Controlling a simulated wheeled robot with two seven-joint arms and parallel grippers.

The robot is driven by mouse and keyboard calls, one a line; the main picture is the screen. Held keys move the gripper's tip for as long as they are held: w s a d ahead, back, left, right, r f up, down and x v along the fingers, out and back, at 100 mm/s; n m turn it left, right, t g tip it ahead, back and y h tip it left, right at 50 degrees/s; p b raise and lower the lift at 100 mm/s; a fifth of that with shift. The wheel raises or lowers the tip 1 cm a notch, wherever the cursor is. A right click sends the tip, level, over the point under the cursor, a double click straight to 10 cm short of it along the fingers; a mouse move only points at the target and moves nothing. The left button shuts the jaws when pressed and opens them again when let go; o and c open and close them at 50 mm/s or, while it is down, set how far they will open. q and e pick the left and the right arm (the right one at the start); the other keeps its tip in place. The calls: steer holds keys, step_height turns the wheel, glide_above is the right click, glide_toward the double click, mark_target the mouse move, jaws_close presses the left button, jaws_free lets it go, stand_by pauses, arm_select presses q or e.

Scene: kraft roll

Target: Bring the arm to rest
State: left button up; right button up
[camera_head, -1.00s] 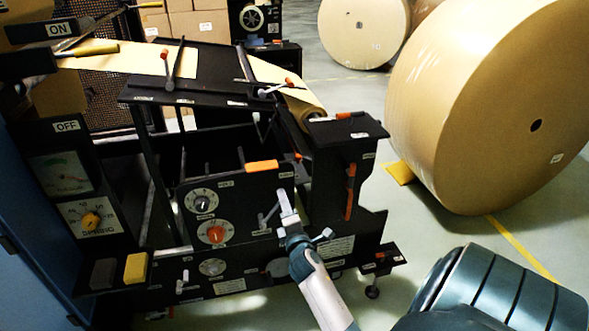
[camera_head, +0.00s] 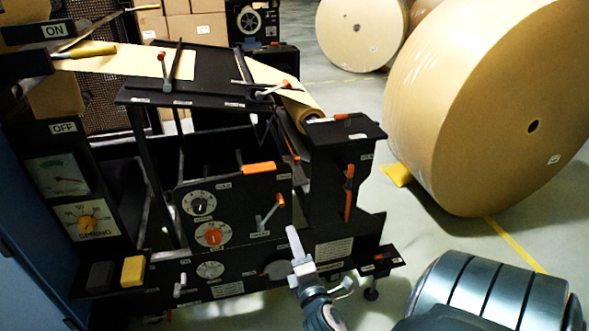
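My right gripper (camera_head: 292,232) is in front of the machine's lower front panel, its pale fingers pointing up. The fingers are seen edge-on, so I cannot tell whether they are open or shut. No held object shows. My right arm (camera_head: 480,295) fills the bottom right. A small lever with an orange handle (camera_head: 280,201) stands on the dial panel just above and left of the fingertips, with a visible gap. My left gripper is not in view.
The black machine (camera_head: 345,222) with dials and levers fills the left and middle. A yellow button (camera_head: 134,269) sits at lower left. A large kraft roll (camera_head: 480,110) stands on the right. Open floor (camera_head: 420,230) lies between machine and roll.

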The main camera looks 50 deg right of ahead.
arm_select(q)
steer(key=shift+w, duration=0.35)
arm_select(e)
steer(key=s+a+f+m+g+y+p, duration=0.1)
steer(key=a+f+m+g+y+p, duration=0.2)
steer(key=a+f, duration=0.65)
steer(key=s+a+f+m+g+y+p, duration=0.1)
steer(key=a+f+m+y+p, duration=0.4)
steer(key=f, duration=0.8)
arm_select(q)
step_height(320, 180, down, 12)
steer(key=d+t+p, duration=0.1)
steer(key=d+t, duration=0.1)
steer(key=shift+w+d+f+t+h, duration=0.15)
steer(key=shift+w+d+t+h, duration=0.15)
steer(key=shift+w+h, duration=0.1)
arm_select(e)
steer(key=s+a+f+m+g+y, duration=0.1)
steer(key=s+a+f+g, duration=0.2)
steer(key=s+a+f, duration=0.2)
steer(key=s+a+f+m+g+y, duration=0.1)
steer(key=s+a+f+m+g, duration=0.1)
steer(key=s+a+f, duration=0.4)
steer(key=s+f+g, duration=0.1)
steer(key=s+f, duration=0.3)
steer(key=s, duration=0.3)
steer(key=shift+a+m, duration=0.15)
steer(key=shift+m, duration=0.15)
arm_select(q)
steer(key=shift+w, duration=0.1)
